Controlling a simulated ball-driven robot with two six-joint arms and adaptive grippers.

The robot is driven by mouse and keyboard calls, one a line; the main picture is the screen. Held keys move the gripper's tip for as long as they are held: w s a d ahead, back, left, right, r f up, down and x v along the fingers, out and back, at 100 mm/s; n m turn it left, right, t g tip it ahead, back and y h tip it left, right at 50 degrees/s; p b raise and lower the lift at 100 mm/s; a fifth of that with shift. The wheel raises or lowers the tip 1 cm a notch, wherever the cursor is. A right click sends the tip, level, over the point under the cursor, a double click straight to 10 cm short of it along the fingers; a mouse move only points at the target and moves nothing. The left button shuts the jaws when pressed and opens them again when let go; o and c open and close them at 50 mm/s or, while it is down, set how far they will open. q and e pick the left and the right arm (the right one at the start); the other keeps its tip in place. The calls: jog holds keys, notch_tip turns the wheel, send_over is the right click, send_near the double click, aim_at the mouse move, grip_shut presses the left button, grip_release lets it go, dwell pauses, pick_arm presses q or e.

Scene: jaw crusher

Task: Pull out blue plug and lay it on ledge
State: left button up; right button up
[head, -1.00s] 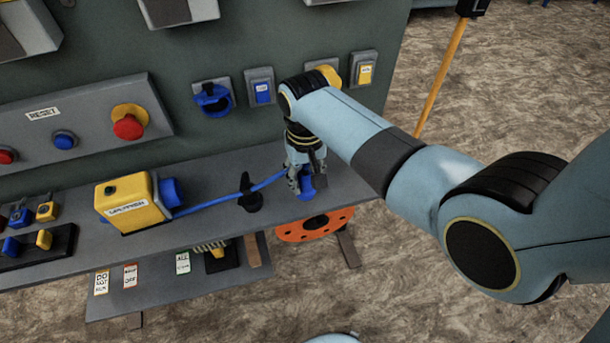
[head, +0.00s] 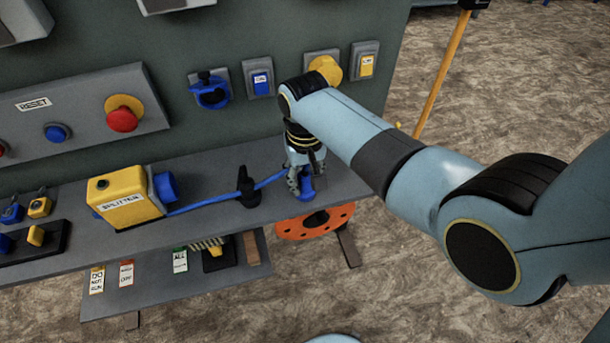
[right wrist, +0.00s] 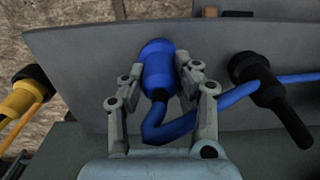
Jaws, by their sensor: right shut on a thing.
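The blue plug (head: 306,187) is at the right end of the grey ledge (head: 215,190), close to the front edge. My right gripper (head: 302,183) points down and is shut on the plug. In the right wrist view the plug (right wrist: 158,72) is between the two fingers (right wrist: 158,85), over the grey ledge (right wrist: 90,50). I cannot tell whether it touches the ledge. Its blue cable (head: 215,203) runs left past a black upright holder (head: 248,188) to the yellow splitter box (head: 125,197). The blue socket (head: 211,92) on the panel is empty. My left gripper is out of view.
Blue (head: 260,79) and yellow (head: 365,62) switches sit on the panel. A red button (head: 123,115) is at the left. An orange disc (head: 315,222) is below the ledge. A yellow plug (right wrist: 22,95) shows at the left in the right wrist view.

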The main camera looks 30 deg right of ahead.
jog(key=shift+f, duration=0.2)
jog(key=o, duration=1.1)
